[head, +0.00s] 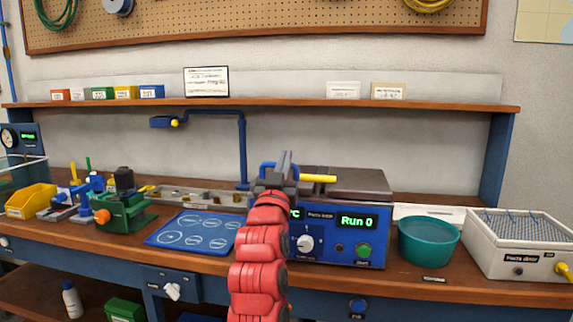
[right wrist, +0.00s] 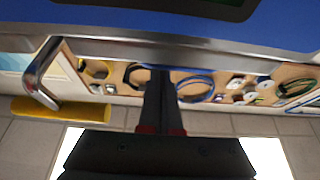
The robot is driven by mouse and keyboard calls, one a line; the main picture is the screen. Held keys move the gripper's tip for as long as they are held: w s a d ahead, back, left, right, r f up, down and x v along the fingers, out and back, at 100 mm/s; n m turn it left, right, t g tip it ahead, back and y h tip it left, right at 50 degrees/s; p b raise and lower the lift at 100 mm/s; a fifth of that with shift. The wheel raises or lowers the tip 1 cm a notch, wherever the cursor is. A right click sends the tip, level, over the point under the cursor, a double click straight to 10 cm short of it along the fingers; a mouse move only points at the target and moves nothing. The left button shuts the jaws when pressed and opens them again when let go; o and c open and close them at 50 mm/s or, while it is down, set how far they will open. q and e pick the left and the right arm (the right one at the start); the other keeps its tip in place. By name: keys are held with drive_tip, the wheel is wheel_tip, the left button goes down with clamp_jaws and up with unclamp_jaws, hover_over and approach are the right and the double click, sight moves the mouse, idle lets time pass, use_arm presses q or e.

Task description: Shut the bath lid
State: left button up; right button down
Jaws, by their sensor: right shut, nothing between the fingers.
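The parts bath is a blue box (head: 322,257) on the bench with a green display reading Run 0, a white dial and a green button. Its grey lid (head: 362,184) lies flat or nearly flat on top; I cannot tell whether a gap is left. A yellow bar handle (head: 318,178) sticks out at its front left and also shows in the right wrist view (right wrist: 62,109). My right gripper (head: 286,158) is shut and empty, at the lid's front left beside the handle. Its dark fingers (right wrist: 160,100) show close to the lid's edge. My left gripper is out of view.
A teal bowl (head: 428,240) and a white parts dryer (head: 520,243) stand right of the bath. A blue mat (head: 192,229) and a green vise (head: 125,212) are to its left. A wooden shelf (head: 290,104) runs above the bench behind.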

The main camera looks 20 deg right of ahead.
drive_tip(key=shift+s+a+f+t+b, duration=0.15)
drive_tip(key=shift+f+t+b, duration=0.3)
drive_tip(key=shift+f, duration=0.2)
